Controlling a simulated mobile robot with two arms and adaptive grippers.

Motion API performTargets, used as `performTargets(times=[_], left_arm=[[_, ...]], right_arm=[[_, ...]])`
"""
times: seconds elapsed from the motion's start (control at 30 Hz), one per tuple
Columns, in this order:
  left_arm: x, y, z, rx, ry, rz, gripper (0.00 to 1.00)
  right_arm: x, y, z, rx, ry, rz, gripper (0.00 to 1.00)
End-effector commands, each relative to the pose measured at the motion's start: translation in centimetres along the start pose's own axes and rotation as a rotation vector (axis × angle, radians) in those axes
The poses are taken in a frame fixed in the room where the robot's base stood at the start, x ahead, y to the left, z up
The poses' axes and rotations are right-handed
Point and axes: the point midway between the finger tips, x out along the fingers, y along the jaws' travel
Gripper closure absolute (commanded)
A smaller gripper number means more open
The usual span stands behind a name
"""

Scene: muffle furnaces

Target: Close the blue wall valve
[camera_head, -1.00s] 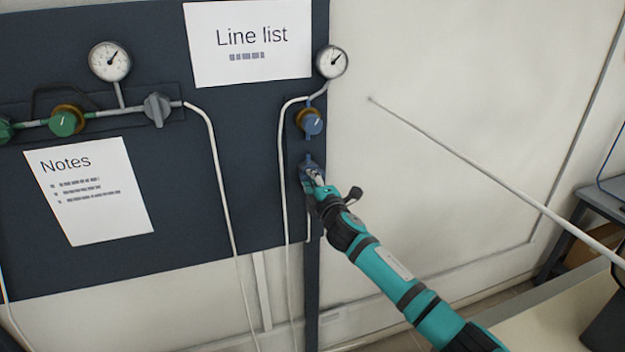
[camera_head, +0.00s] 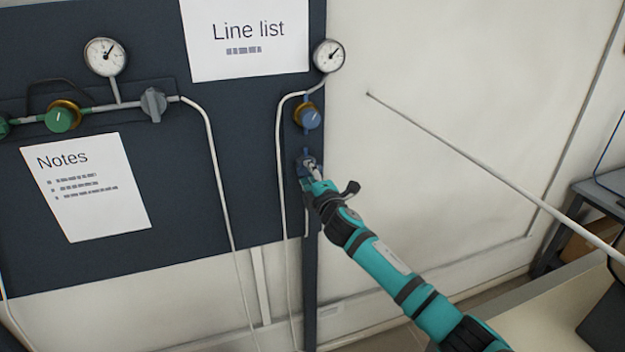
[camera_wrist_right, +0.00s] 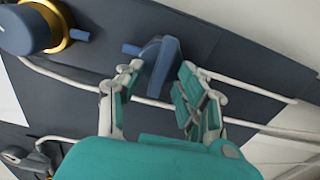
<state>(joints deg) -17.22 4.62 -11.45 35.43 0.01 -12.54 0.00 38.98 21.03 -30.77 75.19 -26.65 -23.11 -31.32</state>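The blue wall valve (camera_head: 305,158) is on the right edge of the dark wall panel, below a blue round knob (camera_head: 309,117). My right gripper (camera_head: 313,172) is at the valve and partly covers it in the head view. In the right wrist view the valve's blue handle (camera_wrist_right: 164,66) stands between the two fingers of the right gripper (camera_wrist_right: 160,82), near their tips. The fingers are apart, with visible gaps on both sides of the handle. My left gripper is not in view.
The blue knob with its brass collar also shows in the wrist view (camera_wrist_right: 28,28). A gauge (camera_head: 328,55) is above it, and a white pipe (camera_head: 281,180) runs down beside the valve. A grey valve (camera_head: 153,104) and green knob (camera_head: 62,118) are further left. A thin pale rod (camera_head: 480,168) crosses the right side.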

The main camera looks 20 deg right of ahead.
Motion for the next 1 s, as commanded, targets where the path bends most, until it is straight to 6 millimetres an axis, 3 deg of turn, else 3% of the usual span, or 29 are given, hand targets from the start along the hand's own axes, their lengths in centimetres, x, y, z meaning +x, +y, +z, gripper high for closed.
performTargets(times=[0.17, 0.6, 0.8, 1.0], left_arm=[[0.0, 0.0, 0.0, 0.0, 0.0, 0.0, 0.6], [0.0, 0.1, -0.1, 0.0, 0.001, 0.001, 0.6], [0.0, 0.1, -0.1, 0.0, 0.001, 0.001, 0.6], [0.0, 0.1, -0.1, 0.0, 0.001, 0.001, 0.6]], right_arm=[[-1.6, -0.1, 0.1, 0.0, 0.001, -0.001, 0.62], [-10.0, -0.2, 0.0, -0.002, 0.001, -0.003, 0.62], [-11.7, -0.1, 0.0, -0.002, 0.0, -0.002, 0.62], [-11.9, -0.1, 0.0, -0.001, 0.0, -0.001, 0.62]])
